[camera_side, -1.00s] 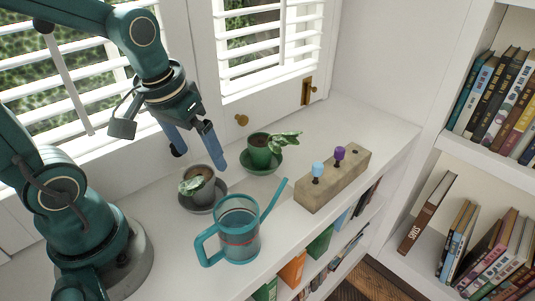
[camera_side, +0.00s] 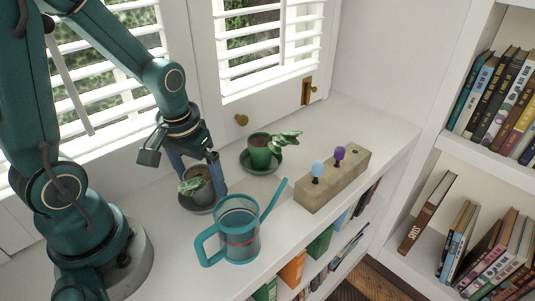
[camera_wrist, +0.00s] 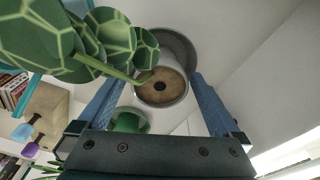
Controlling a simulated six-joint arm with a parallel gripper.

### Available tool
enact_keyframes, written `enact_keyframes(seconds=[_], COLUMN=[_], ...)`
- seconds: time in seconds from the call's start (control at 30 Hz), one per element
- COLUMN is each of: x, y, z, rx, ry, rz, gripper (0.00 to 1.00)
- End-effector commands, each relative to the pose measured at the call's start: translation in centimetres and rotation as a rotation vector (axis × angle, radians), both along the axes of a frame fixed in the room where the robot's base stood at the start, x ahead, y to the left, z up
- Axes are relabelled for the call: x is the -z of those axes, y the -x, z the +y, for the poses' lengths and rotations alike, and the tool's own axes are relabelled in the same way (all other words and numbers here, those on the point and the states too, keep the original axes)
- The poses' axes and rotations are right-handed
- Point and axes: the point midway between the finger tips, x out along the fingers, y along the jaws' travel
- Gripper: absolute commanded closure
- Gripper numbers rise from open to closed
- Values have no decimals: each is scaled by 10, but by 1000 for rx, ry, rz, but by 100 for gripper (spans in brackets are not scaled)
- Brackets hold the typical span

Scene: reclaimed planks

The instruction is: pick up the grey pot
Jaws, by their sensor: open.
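The grey pot (camera_side: 202,194) stands on a dark grey saucer (camera_side: 192,206) on the white shelf top. A green leafy plant (camera_side: 193,184) grows from it and leans left in the side view. My gripper (camera_side: 196,172) is lowered over the pot with its blue fingers apart, one on either side of it. In the wrist view the grey pot (camera_wrist: 163,97) shows between and a little beyond the open fingertips of my gripper (camera_wrist: 155,92). The plant's patterned leaves (camera_wrist: 95,42) fill the upper left there. Contact between the fingers and the pot cannot be told.
A teal watering can (camera_side: 238,238) stands close in front of the pot. A green pot (camera_side: 260,152) with a plant sits on a green saucer behind right. A wooden block (camera_side: 333,180) with blue and purple pegs lies farther right. The window wall is close behind.

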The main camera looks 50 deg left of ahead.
Motion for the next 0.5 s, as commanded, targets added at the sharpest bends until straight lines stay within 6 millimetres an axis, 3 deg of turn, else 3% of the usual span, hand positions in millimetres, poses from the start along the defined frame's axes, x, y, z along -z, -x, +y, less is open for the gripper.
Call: enact_keyframes(seconds=[0.13, 0.17, 0.4, 0.5], x=[0, 0, 0, -1], y=[0, 0, 0, 0], z=[0, 0, 0, 0], rx=[0, 0, 1, 1], ry=[0, 0, 0, -1], rz=[0, 0, -1, -2], gripper=[0, 8, 99, 100])
